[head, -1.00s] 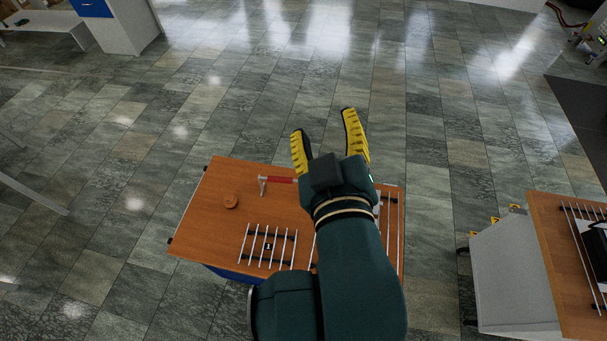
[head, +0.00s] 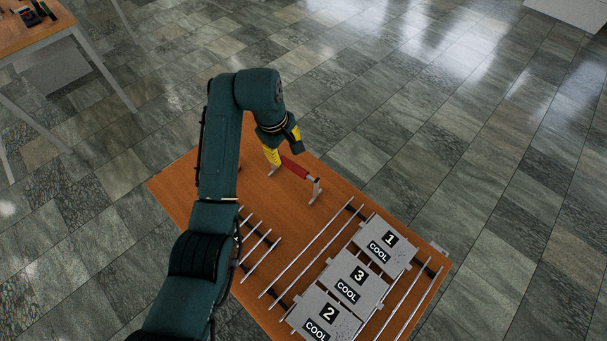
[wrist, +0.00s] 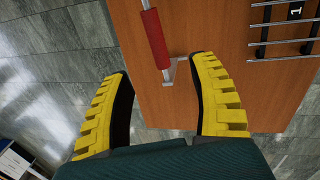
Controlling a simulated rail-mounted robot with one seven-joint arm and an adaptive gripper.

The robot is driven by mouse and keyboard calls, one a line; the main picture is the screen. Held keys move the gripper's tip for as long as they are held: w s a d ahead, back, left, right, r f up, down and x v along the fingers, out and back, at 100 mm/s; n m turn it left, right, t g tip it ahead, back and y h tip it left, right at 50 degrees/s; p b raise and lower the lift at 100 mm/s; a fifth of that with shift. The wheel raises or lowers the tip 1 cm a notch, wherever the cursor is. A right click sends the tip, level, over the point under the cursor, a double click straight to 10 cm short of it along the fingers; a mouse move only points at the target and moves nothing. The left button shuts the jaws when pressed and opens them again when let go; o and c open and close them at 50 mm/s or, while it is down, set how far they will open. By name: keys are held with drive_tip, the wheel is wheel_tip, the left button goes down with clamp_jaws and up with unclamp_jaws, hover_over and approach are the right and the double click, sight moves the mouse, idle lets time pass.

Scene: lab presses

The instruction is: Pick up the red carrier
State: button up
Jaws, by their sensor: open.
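The red carrier (head: 295,168) has a red grip on a metal frame with a foot at each end, and stands on the wooden table near its far edge. In the wrist view the red carrier (wrist: 155,38) lies ahead of my gripper, between the lines of the two fingers. My gripper (head: 272,156) is at the carrier's left end in the head view, pointing down. In the wrist view my gripper (wrist: 163,105) shows its two yellow fingers wide apart with nothing between them but a metal foot just beyond. Part of the carrier's left end is close to the fingers in the head view.
The wooden table (head: 335,190) bears a metal rack (head: 305,252) with grey plates labelled 1 (head: 390,240), 3 (head: 358,275) and 2 (head: 328,312), all marked COOL. A smaller rack (head: 258,245) is partly behind my arm. Another table (head: 30,40) stands at upper left.

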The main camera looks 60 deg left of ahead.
sight(293, 165)
drive_tip(key=w+f+b, duration=0.1)
drive_tip(key=f, duration=0.4)
drive_tip(key=w+a+f+b, duration=0.1)
drive_tip(key=f, duration=0.3)
drive_tip(key=w+a+f+b, duration=0.1)
drive_tip(key=f, duration=0.4)
drive_tip(key=shift+f, duration=0.3)
clamp_jaws()
drive_tip(key=shift+w+a+r, duration=0.1)
drive_tip(key=shift+r, duration=0.05)
